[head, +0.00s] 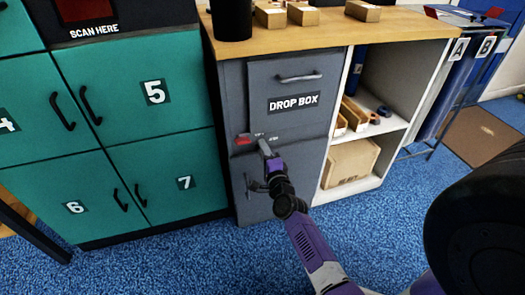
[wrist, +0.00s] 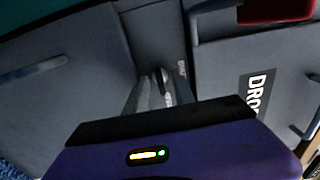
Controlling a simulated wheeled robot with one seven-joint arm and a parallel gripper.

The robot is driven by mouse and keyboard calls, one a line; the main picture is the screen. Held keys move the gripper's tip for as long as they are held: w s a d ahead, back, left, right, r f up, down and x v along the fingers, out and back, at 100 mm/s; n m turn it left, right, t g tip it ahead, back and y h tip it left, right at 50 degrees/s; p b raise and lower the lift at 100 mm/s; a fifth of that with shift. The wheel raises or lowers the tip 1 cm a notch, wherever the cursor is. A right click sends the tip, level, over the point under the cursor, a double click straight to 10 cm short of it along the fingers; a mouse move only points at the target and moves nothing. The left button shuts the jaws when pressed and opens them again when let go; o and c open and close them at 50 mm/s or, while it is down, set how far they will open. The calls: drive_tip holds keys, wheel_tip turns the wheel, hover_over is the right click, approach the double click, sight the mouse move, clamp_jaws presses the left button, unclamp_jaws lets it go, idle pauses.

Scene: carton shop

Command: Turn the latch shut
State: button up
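The grey drop box cabinet (head: 283,125) has an upper door with a bar handle and a DROP BOX label, which also shows turned sideways in the wrist view (wrist: 257,95). A red part, seemingly the latch handle (head: 243,139), sits below that door at its left side; red also shows at the top right of the wrist view (wrist: 275,9). My gripper (head: 265,148) is at the cabinet front, just right of the red part. In the wrist view its grey fingers (wrist: 158,88) point at the seam between panels. Whether they touch or hold anything is unclear.
Teal numbered lockers (head: 150,125) stand to the left. An open white shelf (head: 365,120) with cartons is at the right. A wooden counter (head: 330,27) holding a black bin (head: 231,20) and boxes is above. Blue carpet (head: 225,260) lies clear in front.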

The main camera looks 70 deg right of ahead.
drive_tip(key=shift+w+d, duration=0.1)
drive_tip(key=shift+d, duration=0.05)
drive_tip(key=shift+c, duration=0.2)
clamp_jaws()
drive_tip(key=shift+n, duration=0.3)
drive_tip(key=n+p, duration=0.8)
drive_tip(key=n, duration=0.9)
drive_tip(key=shift+f+n, duration=0.1)
drive_tip(key=shift+n, duration=0.3)
